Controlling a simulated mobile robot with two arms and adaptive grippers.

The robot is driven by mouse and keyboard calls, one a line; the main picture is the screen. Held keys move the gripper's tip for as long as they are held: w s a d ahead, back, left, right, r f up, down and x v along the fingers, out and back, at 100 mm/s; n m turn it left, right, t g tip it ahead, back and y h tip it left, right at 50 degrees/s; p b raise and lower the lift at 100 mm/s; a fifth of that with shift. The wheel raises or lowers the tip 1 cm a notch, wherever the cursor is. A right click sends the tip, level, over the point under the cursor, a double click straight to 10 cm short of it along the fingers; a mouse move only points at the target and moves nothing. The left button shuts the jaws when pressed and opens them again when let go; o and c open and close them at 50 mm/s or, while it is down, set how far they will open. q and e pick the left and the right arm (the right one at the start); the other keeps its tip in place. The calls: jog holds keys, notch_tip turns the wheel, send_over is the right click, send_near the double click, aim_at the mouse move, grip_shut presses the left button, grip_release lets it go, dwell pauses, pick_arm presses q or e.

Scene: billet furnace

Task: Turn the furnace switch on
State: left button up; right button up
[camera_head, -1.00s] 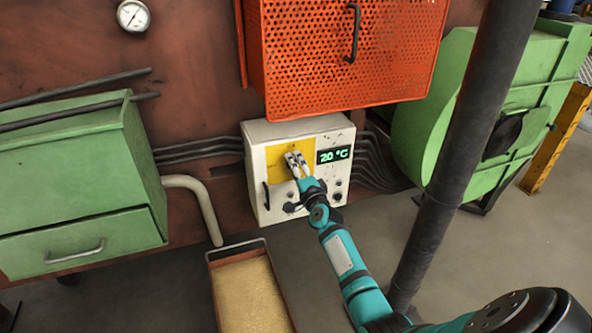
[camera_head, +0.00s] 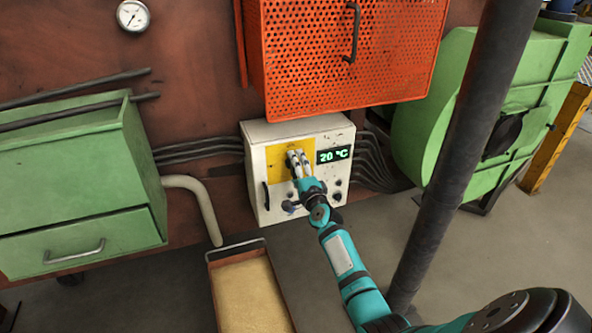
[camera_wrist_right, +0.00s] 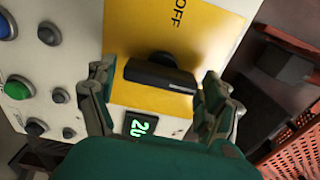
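The furnace switch (camera_wrist_right: 160,75) is a black bar knob on a yellow plate (camera_wrist_right: 200,40) in the right wrist view; the word OFF is printed on the plate. In the head view the yellow plate (camera_head: 276,165) is on the white control box (camera_head: 262,135), and my gripper hides the knob there. My right gripper (camera_head: 298,158) is at the plate. In the right wrist view its fingers (camera_wrist_right: 158,88) are spread, one near each end of the knob, with small gaps seeming to remain. The display (camera_head: 332,155) reads 20 °C. My left gripper is out of view.
An orange perforated door (camera_head: 345,60) overhangs the control box. A dark post (camera_head: 450,160) stands right of my right arm. A tray (camera_head: 250,290) is on the floor below. Green (camera_wrist_right: 17,88) and blue buttons and dark knobs are beside the yellow plate.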

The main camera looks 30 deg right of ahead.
jog(key=shift+o, duration=0.6)
jog(key=v, duration=1.2)
jog(key=shift+f, duration=0.1)
